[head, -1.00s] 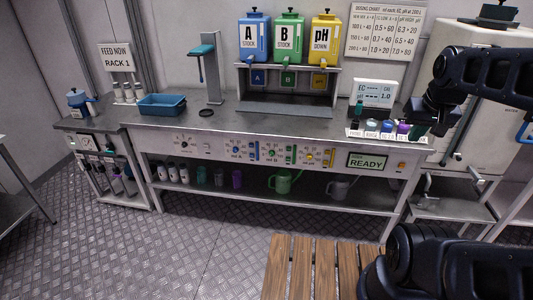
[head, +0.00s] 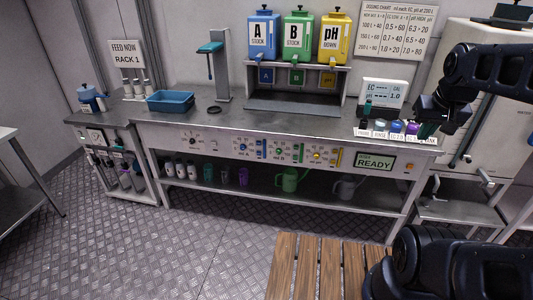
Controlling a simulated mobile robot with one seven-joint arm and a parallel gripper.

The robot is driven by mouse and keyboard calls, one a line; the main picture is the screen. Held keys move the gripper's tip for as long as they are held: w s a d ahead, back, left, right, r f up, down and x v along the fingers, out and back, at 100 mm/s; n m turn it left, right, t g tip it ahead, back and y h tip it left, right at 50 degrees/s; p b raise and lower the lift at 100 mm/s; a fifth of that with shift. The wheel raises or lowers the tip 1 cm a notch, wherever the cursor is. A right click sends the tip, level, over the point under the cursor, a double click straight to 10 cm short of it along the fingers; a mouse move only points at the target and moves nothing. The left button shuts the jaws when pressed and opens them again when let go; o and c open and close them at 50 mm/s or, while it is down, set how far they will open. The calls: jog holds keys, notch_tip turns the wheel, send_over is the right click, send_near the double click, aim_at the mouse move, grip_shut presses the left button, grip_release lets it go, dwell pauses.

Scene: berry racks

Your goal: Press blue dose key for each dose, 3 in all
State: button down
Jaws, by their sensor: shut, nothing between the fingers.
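The dosing panel on the bench front has a blue section (head: 242,147) under A, with small round blue parts and a blue upright bar (head: 265,149) beside them. Which blue part is the dose key is too small to tell. Green and yellow sections follow to its right. A screen (head: 374,163) reads READY at the panel's right end. The blue A stock tank (head: 263,38) stands above on the shelf. My gripper (head: 427,130) is shut and empty at the right, over the bench's right end, apart from the blue section. Its fingertips are dark and hard to make out.
Small capped bottles (head: 380,127) stand at the bench's right end, close to my gripper, before an EC meter (head: 384,93). A blue tray (head: 170,101) sits at the left. A slatted wooden surface (head: 305,265) is in front. The floor before the panel's left is clear.

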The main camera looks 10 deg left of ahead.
jog(key=w+a+n+g+h, duration=0.1)
jog(key=w+a, duration=0.2)
jog(key=w, duration=0.7)
jog(key=w+a+n+g+h, duration=0.1)
jog(key=w+a, duration=0.2)
jog(key=w, duration=0.8)
jog(key=w+a+f+n+t+h, duration=0.1)
jog(key=w+a+f+n+h, duration=0.25)
jog(key=w+a+f, duration=1.6)
jog(key=s+a+f+n+t, duration=0.1)
jog(key=a+f+n+t, duration=0.5)
jog(key=a+f, duration=2.6)
jog(key=shift+s+n+h, duration=0.15)
jog(key=shift+n+h, duration=0.3)
jog(key=shift+n, duration=0.1)
